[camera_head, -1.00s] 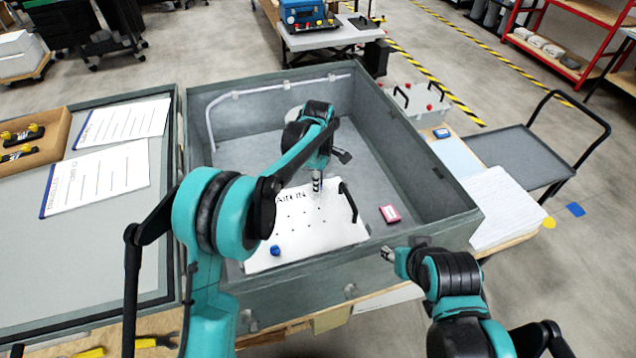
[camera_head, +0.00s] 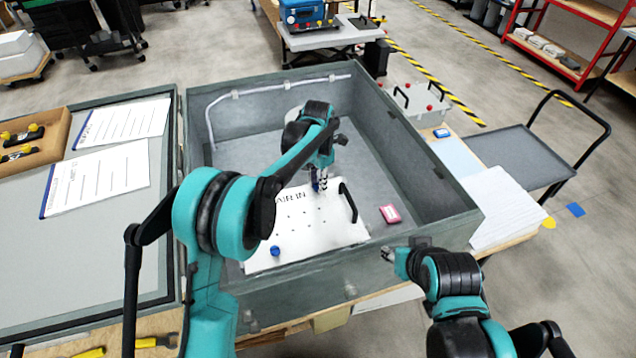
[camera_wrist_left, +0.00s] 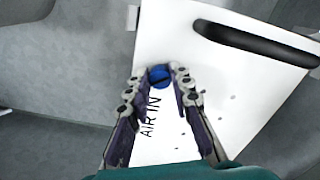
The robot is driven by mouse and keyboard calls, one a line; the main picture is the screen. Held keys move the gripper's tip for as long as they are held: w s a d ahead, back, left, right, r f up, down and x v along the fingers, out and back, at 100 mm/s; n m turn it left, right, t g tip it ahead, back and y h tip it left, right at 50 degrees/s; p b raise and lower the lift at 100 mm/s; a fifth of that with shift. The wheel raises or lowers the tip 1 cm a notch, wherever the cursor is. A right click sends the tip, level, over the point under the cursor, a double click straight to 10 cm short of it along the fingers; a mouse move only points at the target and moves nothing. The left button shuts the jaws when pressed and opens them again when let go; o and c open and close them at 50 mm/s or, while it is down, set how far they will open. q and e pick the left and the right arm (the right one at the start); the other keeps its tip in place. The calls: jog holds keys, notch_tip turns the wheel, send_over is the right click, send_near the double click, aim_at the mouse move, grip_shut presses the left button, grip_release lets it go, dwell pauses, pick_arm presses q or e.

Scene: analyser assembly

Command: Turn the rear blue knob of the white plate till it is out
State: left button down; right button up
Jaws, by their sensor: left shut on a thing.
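The white plate (camera_head: 300,240) lies in the grey open box, with "AIR IN" printed on it and a black handle (camera_head: 347,203) at its right. The rear blue knob (camera_wrist_left: 158,76) shows in the left wrist view between the fingertips of my left gripper (camera_wrist_left: 167,80), close to the plate's edge. In the head view my left gripper (camera_head: 321,185) points down at the plate's rear, its fingers shut on the knob. The front blue knob (camera_head: 275,251) sits at the plate's front left. My right gripper (camera_head: 388,254) is by the box's front wall, away from the plate; its jaw opening is unclear.
The box walls (camera_head: 408,150) stand around the plate. A pink block (camera_head: 389,214) lies on the box floor right of the plate. A white tube (camera_head: 270,92) runs along the rear walls. The box floor behind and left of the plate is largely clear.

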aim_at(317, 185)
pick_arm(q)
jog(key=shift+s+f+n, duration=0.1)
jog(key=shift+n, duration=1.8)
jog(key=c, duration=1.3)
grip_release()
notch_tip(317, 185, up, 12)
jog(key=shift+r, duration=0.1)
